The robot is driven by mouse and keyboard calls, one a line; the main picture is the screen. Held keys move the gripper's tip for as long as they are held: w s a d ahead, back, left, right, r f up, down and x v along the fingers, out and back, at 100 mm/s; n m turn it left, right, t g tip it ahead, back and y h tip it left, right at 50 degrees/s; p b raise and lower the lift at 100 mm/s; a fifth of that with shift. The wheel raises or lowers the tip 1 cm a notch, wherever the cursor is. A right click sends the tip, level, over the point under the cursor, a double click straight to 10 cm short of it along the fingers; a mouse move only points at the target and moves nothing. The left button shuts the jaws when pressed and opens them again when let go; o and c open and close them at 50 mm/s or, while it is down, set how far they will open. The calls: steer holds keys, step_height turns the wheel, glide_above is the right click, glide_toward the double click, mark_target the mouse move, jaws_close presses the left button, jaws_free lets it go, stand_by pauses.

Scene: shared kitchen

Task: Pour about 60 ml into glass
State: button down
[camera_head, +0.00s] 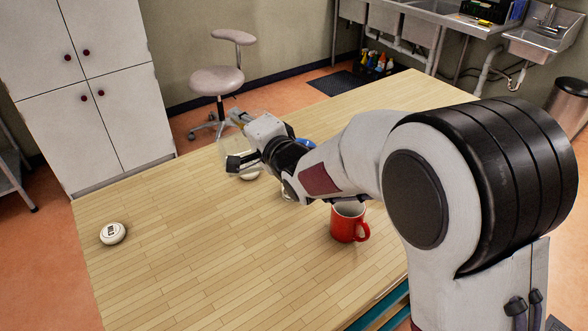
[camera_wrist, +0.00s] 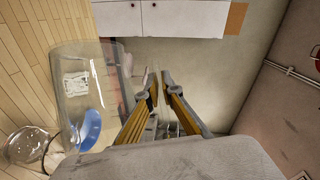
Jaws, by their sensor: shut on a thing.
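My gripper (camera_head: 236,141) is over the far part of the wooden table, shut on a clear see-through vessel (camera_head: 228,152). In the wrist view, the yellow fingers of my gripper (camera_wrist: 161,90) close at the right side of the vessel (camera_wrist: 72,62), whose wide clear body fills the left part. I cannot tell how much liquid it holds. A clear round glass (camera_wrist: 28,147) shows at the lower left of the wrist view, apart from the fingers. In the head view my arm hides most of the area around the glass.
A red mug (camera_head: 344,224) stands on the table (camera_head: 190,255) right of centre. A round white device (camera_head: 112,233) lies near the left edge. A blue object (camera_head: 305,142) shows partly behind my arm. A stool (camera_head: 217,80) stands beyond the table.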

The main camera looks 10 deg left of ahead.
mark_target(218, 141)
steer(key=shift+w+d+r+m+y, duration=0.15)
steer(key=shift+d+r+m+y, duration=0.1)
steer(key=shift+r+m+y, duration=0.05)
stand_by(1.2)
steer(key=shift+a, duration=0.1)
steer(key=a+f, duration=0.1)
steer(key=s+a+f+n, duration=0.1)
steer(key=a, duration=0.1)
steer(key=a+n+h, duration=0.1)
steer(key=shift+s+a+f, duration=0.2)
steer(key=shift+s+f, duration=0.2)
steer(key=shift+f, duration=0.1)
steer(key=shift+a+f+n, duration=0.2)
steer(key=shift+n, duration=0.1)
steer(key=shift+s+a+f, duration=0.15)
steer(key=shift+a+f, duration=0.1)
steer(key=shift+s+a+f+n+h+b, duration=0.1)
steer(key=shift+s+a+f+n+h, duration=0.4)
steer(key=shift+a+f+n+h, duration=1.3)
steer(key=shift+s+a+f+n+h+b, duration=0.1)
steer(key=shift+s+a+f+n+h, duration=0.65)
steer(key=shift+f, duration=2.15)
steer(key=shift+s+a+f+n+h+b, duration=0.2)
steer(key=shift+a+f+n+h, duration=0.45)
steer(key=shift+a+f+n, duration=1.2)
